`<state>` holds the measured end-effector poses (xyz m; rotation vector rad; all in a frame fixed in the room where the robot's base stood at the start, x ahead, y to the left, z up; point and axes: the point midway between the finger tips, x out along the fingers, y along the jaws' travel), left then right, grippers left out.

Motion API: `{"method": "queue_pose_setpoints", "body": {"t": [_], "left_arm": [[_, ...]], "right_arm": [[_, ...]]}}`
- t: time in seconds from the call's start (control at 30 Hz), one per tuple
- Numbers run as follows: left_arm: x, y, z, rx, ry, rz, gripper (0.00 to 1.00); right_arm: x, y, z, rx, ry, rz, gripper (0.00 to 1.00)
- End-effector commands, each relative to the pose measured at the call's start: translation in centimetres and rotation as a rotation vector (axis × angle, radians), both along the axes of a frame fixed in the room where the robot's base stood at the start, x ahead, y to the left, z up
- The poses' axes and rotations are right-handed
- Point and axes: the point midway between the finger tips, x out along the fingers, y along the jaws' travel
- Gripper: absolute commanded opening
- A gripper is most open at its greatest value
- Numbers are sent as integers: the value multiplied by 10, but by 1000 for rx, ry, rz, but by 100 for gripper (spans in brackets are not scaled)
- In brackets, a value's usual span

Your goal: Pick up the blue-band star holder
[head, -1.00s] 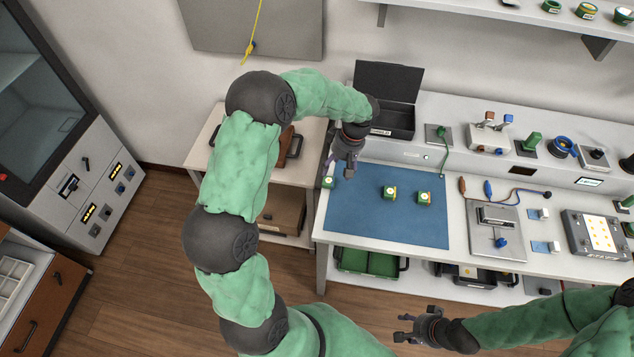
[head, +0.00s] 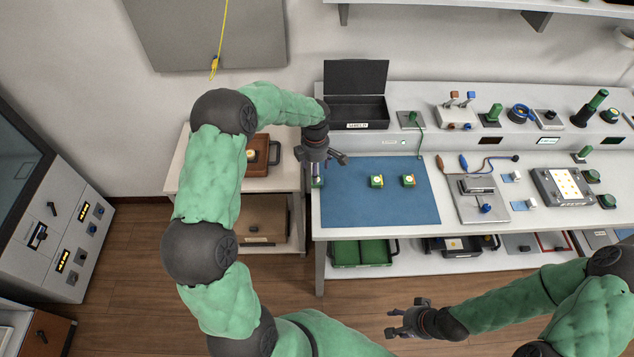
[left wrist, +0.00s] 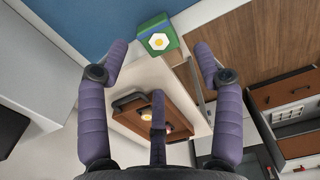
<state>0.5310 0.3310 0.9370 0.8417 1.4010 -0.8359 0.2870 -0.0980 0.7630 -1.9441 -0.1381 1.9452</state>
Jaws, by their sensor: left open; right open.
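A green holder with a white-and-yellow face and what looks like a blue band (left wrist: 158,38) sits at the left edge of the work mat. In the head view this holder (head: 317,182) is partly hidden by my left gripper (head: 324,164). My left gripper is open and empty above it. In the left wrist view the holder lies beyond and between the spread fingertips (left wrist: 160,54), not touching them. Two similar green holders, one in the middle (head: 376,181) and one on the right (head: 408,180), stand on the mat. My right gripper (head: 402,319) is open and empty in front of the bench.
The blue mat (head: 350,210) has free room around the holders. An open black box (head: 356,112) stands behind it. A brown tray (head: 258,165) is on the lower table at left. Switches and fixtures (head: 482,197) fill the bench to the right.

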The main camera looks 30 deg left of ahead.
Motion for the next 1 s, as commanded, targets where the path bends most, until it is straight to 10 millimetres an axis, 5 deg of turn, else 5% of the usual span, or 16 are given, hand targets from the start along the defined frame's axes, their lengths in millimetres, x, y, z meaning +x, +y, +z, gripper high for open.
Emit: {"method": "queue_pose_setpoints", "body": {"t": [0.5,0.73,0.9,1.0], "left_arm": [[0,-2,-53,0,-1,-1,67],[0,-2,-54,0,-2,-1,67],[0,-2,-54,0,-2,-1,22],[0,-2,-54,0,-2,-1,20]], "right_arm": [[0,0,-8,0,1,0,48],[0,0,-8,0,1,0,48],[0,0,-8,0,0,0,48],[0,0,-8,0,0,0,48]]}}
